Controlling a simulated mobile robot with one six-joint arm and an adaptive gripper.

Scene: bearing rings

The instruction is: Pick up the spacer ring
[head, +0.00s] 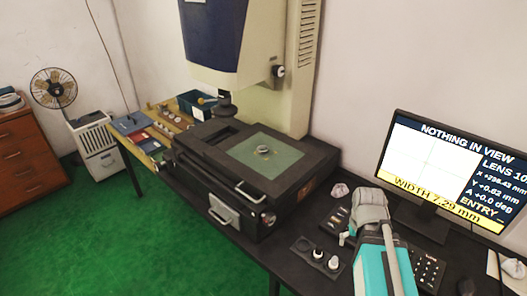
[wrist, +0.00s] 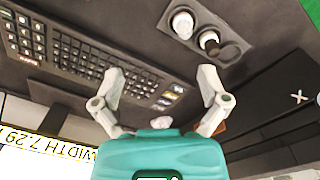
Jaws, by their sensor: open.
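A small grey ring-shaped piece (head: 263,150) lies on the green glass plate of the measuring machine's stage in the head view. It may be the spacer ring; it is too small to tell. My gripper (head: 345,239) is over the dark bench, in front and to the right of the stage, well apart from that piece. In the wrist view my gripper (wrist: 162,74) has its two fingers spread wide with nothing between the tips. The piece on the glass is not identifiable in the wrist view.
A small dark panel (head: 302,244) with two pale-topped round pieces is near my gripper; it also shows in the wrist view (wrist: 228,52). A keyboard (wrist: 75,55) and a monitor (head: 452,165) stand right of the machine.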

